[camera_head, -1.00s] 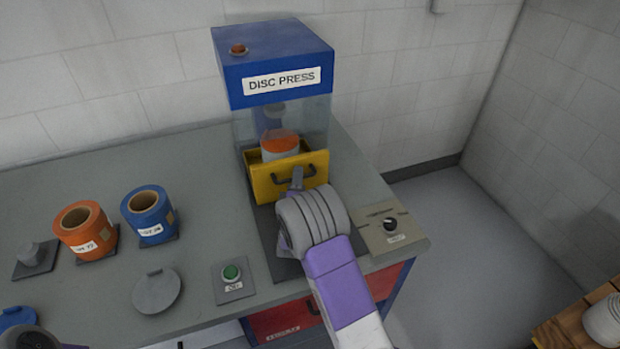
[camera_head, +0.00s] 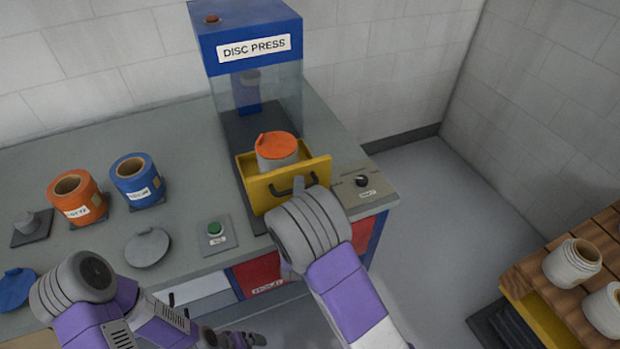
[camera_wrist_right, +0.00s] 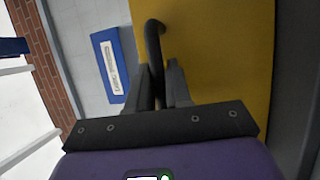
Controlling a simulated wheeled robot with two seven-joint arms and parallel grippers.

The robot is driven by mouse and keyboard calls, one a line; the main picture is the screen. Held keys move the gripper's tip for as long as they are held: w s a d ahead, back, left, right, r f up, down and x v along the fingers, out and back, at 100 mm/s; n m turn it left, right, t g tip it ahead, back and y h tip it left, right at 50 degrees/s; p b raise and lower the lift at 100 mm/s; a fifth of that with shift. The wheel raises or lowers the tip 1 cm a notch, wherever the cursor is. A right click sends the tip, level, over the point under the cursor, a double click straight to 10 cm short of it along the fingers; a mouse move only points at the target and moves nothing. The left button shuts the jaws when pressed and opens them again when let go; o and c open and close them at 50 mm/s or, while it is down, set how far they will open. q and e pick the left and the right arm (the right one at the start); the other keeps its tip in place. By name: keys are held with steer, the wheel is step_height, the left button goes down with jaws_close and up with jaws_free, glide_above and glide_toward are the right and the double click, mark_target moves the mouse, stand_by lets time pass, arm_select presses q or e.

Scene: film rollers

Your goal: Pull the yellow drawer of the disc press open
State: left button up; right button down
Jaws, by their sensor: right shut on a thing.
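The disc press (camera_head: 250,60) is blue with clear side panels and stands on the grey workbench. Its yellow drawer (camera_head: 262,196) is slid out toward me, with a grey can with an orange lid (camera_head: 277,150) inside it. My right gripper (camera_head: 299,188) is at the drawer's front, shut on the black drawer handle (camera_head: 283,190). In the right wrist view the fingers (camera_wrist_right: 160,85) close around the handle bar (camera_wrist_right: 153,38) against the yellow front. My left arm is low at the left; its gripper (camera_head: 242,340) shows at the bottom edge, its jaws unclear.
An orange roll (camera_head: 77,198) and a blue roll (camera_head: 137,180) stand on the bench at the left. A green button box (camera_head: 215,233) and a round grey lid (camera_head: 148,247) lie nearer. A knob panel (camera_head: 361,182) is right of the drawer. A wooden rack with white rolls (camera_head: 572,262) stands at the right.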

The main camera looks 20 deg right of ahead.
steer(key=shift+s, duration=0.4)
steer(key=c, duration=1.1)
jaws_free()
steer(key=v, duration=0.7)
steer(key=shift+s, duration=0.25)
